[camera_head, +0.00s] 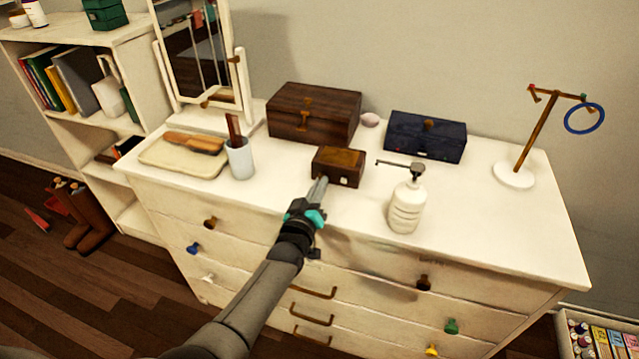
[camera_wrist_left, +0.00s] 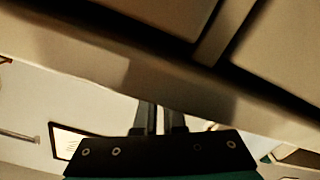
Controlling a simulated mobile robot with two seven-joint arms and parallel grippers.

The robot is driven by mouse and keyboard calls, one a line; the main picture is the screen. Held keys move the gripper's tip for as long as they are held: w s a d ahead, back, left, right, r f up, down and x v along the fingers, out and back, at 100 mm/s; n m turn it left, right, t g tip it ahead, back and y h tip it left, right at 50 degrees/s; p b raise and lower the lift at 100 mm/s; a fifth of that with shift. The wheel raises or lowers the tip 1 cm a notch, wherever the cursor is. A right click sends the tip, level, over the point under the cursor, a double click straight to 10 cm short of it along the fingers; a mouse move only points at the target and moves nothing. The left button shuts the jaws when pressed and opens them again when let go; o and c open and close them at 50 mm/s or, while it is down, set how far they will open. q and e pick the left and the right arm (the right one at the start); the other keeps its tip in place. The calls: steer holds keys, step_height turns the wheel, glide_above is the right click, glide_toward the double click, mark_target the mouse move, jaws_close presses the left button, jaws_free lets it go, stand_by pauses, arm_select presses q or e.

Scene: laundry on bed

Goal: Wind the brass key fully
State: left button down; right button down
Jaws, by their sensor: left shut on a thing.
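The small brown wooden box (camera_head: 338,165) with a brass-toned lid stands near the front edge of the dresser top, its lid shut. My left gripper (camera_head: 320,184) reaches it from the front, fingertips at the lower left of its front face. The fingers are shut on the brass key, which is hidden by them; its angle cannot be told. In the left wrist view the gripper fingers (camera_wrist_left: 161,118) are close together and the key cannot be made out. My right gripper is not in view.
A white pump bottle (camera_head: 406,205) stands to the right of the box. A larger wooden box (camera_head: 312,112) and a dark blue box (camera_head: 427,136) are behind. A grey cup (camera_head: 240,160) and tray (camera_head: 165,157) lie left. A ring stand (camera_head: 514,174) is far right.

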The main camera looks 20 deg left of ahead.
arm_select(q)
steer(key=m, duration=0.6)
steer(key=shift+p, duration=0.35)
steer(key=m, duration=0.5)
steer(key=shift+a+m, duration=0.15)
steer(key=shift+m, duration=0.25)
steer(key=m+b, duration=0.1)
steer(key=m, duration=0.4)
steer(key=m+b, duration=0.2)
steer(key=m, duration=0.4)
steer(key=shift+a+m, duration=0.1)
steer(key=shift+m, duration=0.2)
steer(key=c, duration=1)
jaws_free()
steer(key=shift+r, duration=0.1)
